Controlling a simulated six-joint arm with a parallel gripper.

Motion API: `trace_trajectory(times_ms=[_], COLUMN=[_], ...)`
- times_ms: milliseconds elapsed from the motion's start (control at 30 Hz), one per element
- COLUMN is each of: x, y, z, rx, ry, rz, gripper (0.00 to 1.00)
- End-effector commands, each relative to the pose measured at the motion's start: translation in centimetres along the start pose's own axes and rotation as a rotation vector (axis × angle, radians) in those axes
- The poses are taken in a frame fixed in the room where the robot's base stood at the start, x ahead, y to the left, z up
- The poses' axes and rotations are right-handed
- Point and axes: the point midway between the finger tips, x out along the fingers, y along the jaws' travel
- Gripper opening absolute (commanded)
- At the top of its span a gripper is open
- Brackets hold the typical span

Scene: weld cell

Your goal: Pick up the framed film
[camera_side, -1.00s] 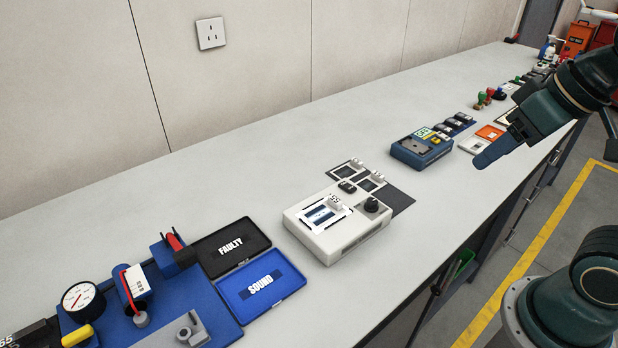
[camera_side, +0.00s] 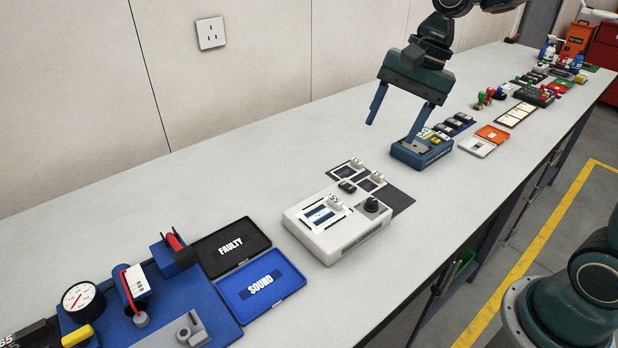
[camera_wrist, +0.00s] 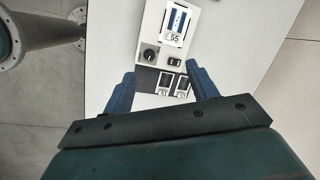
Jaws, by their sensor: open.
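A framed film (camera_side: 322,214) with a white tag reading 55 lies on the white box with a black knob (camera_side: 345,240). It also shows at the top of the wrist view (camera_wrist: 175,20). Two more framed films with white tags, one left (camera_side: 346,172) and one right (camera_side: 370,184), lie on a dark mat (camera_side: 398,198) behind the box. In the wrist view they lie between my fingers, lower down (camera_wrist: 163,82) (camera_wrist: 182,85). My gripper (camera_side: 392,129) is open and empty, above the bench and beyond the mat, fingers pointing down.
A blue device (camera_side: 420,158) stands beneath my right finger in the side view. FAULTY (camera_side: 231,246) and SOUND (camera_side: 262,287) trays lie left of the white box, beside a blue board with a gauge (camera_side: 82,297). The bench between mat and wall is clear.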

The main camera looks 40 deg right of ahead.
Motion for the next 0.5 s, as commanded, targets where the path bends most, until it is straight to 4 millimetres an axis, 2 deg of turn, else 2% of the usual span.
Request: trace_trajectory(times_ms=[233, 500], x=[3.5, 6.5], y=[-2.5, -3.9], z=[-2.8, -4.9], rx=[0.272, 0.494], ry=[-0.093, -0.158], rz=[0.052, 0.106], gripper=[0.58, 0.58])
